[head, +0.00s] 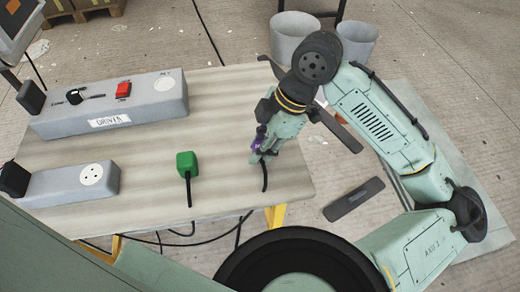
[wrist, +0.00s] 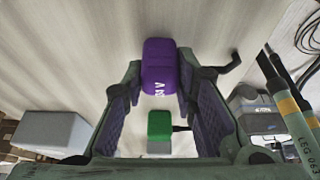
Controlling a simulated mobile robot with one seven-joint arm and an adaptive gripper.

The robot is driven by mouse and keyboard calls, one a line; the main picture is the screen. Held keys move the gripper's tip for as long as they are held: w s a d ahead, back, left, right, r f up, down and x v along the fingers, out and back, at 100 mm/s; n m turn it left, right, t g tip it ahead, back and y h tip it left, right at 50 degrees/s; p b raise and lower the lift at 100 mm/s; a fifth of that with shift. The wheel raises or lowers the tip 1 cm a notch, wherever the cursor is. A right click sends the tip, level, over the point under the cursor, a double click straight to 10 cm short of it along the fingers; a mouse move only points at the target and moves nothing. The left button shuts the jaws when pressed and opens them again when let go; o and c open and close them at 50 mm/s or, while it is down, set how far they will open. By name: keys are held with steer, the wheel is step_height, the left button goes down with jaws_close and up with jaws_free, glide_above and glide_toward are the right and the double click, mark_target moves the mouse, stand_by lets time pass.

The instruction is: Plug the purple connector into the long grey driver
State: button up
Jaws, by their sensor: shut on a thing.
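The purple connector (wrist: 160,68) is held between the two fingertips of my gripper (wrist: 160,85) in the wrist view. In the head view my gripper (head: 262,150) is over the right part of the table, with a bit of purple and a black cable hanging at it. The long grey driver (head: 60,122) lies at the back left of the table, labelled DRIVER. It carries a black knob, a red switch (head: 124,90) and a pale round socket face (head: 164,83) at its right end. My gripper is well right of and nearer than the driver, apart from it.
A green connector (head: 187,164) with a black cable stands mid-table. A shorter grey box (head: 65,186) with a round socket is at the front left. Black plugs sit at both boxes' left ends. Grey bins (head: 292,35) stand behind the table. The tabletop between driver and gripper is clear.

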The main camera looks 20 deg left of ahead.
mark_target(254, 146)
steer(key=shift+r, duration=0.1)
steer(key=shift+r, duration=0.55)
step_height(254, 146, up, 2)
steer(key=shift+r, duration=0.1)
steer(key=s, duration=0.5)
steer(key=s+b, duration=0.1)
steer(key=s, duration=0.2)
steer(key=shift+d+r, duration=0.3)
steer(key=shift+d, duration=0.05)
steer(key=s+f+b, duration=0.1)
steer(key=b, duration=0.2)
steer(key=shift+s, duration=0.15)
steer(key=shift+s+d+r+b, duration=0.1)
steer(key=shift+s+r+b, duration=0.2)
steer(key=shift+s+b, duration=0.75)
steer(key=shift+s+d+r+b, duration=0.15)
steer(key=shift+s+r+b, duration=0.2)
steer(key=shift+s+b, duration=0.7)
steer(key=shift+s+d+r+b, duration=0.1)
steer(key=shift+s+r+b, duration=0.2)
steer(key=shift+s+b, duration=0.7)
steer(key=shift+s, duration=0.25)
